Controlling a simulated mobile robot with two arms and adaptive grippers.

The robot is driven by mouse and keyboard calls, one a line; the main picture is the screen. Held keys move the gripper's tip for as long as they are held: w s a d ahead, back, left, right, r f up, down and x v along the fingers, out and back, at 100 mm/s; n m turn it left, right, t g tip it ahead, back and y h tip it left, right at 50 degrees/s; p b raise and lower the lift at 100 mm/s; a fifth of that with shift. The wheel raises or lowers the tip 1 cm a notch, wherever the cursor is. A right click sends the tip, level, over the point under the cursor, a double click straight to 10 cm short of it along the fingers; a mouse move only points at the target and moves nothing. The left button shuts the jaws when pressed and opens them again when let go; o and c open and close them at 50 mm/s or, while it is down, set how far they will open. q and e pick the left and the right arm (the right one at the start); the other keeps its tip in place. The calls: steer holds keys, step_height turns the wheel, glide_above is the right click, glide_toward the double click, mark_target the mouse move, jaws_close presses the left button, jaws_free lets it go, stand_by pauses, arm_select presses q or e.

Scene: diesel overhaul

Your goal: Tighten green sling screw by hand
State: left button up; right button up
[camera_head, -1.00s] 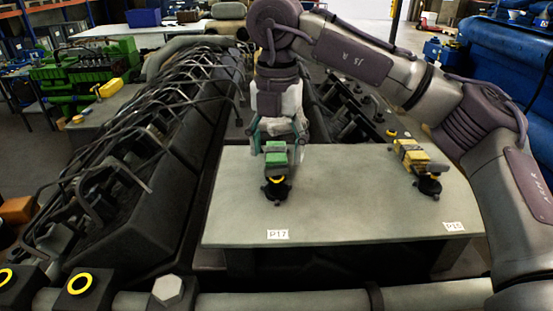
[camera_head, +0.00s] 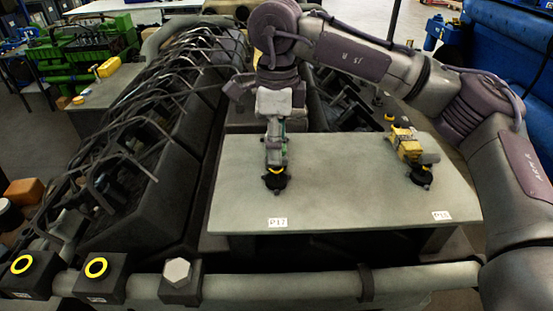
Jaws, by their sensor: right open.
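The green sling screw (camera_head: 276,158) stands on a grey plate (camera_head: 340,195) just behind the P17 label. Its round black base with a yellow ring shows clearly, but most of its green body is hidden behind my right gripper. My right gripper (camera_head: 274,140) reaches down from behind onto the top of the screw. Its jaws are open; whether the fingers touch the screw cannot be told. My left gripper is not in view.
A similar yellow device (camera_head: 407,146) stands at the plate's right, behind the P15 label. Black engine blocks with bent pipes (camera_head: 165,120) line the left. A grey pipe (camera_head: 310,286) with black clamps crosses the front. The plate's middle is bare.

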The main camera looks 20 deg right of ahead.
steer(key=n, duration=0.3)
steer(key=shift+n, duration=0.3)
step_height(320, 180, down, 4)
steer(key=b, duration=0.3)
steer(key=shift+b, duration=0.3)
steer(key=shift+f+b, duration=0.35)
steer(key=shift+f, duration=0.2)
steer(key=shift+c, duration=0.4)
jaws_close()
